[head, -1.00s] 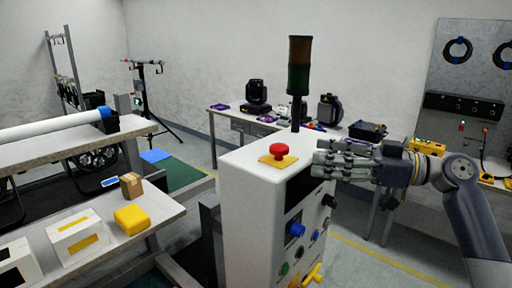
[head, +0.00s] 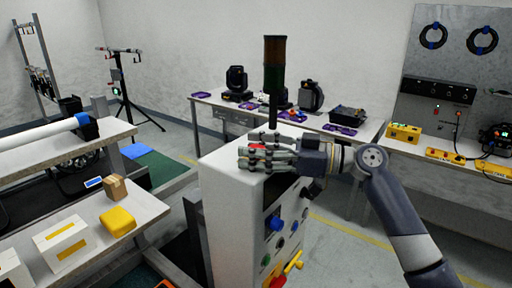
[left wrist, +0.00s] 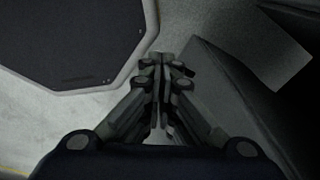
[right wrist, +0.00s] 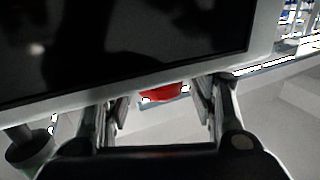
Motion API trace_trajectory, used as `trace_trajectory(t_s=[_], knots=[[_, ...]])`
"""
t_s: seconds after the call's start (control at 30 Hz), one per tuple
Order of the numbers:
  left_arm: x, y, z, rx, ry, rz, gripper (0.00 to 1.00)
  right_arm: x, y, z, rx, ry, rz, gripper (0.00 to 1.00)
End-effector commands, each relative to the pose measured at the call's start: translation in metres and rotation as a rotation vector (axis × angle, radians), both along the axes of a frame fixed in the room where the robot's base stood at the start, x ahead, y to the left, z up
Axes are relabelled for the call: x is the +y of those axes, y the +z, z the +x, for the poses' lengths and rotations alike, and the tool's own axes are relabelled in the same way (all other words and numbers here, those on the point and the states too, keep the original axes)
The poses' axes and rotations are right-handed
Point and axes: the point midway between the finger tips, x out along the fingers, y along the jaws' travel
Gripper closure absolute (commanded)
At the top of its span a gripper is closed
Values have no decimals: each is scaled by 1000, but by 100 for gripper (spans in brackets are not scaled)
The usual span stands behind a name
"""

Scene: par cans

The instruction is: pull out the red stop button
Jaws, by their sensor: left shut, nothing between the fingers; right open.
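The red stop button (head: 257,147) is on top of the white control cabinet (head: 222,187). In the head view it is mostly hidden behind my right gripper (head: 247,151), with only a bit of red showing between the fingers. In the right wrist view the red button (right wrist: 160,92) shows between the two open fingers, near their tips and partly cut off by a pale edge. I cannot tell whether the fingers touch it. My left gripper (left wrist: 160,60) is shut and empty in the left wrist view, and it is not in the head view.
A dark signal tower (head: 273,70) stands close behind the gripper on the cabinet. Knobs, including a blue one (head: 274,222), stick out of the cabinet front. A bench with a yellow box (head: 117,221) is at left. A table with stage lights (head: 237,82) stands behind.

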Motion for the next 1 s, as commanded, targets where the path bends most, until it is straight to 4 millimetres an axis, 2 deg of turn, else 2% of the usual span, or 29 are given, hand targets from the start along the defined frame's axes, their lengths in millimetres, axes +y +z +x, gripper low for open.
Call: trace_trajectory(t_s=[0.1,0.33,0.53,0.77,1.0], knots=[[-1,0,1,-1,1,-1,100,0,0,0,0,0,0,47],[-6,0,2,-4,1,-7,100,0,0,0,0,0,0,100],[-10,-3,3,-6,1,-12,100,0,0,0,-1,0,0,100],[-10,-19,4,-7,0,-12,100,-1,10,0,-4,-1,2,100],[-8,-16,4,-7,-1,-10,100,-2,15,0,-3,-3,4,100]])
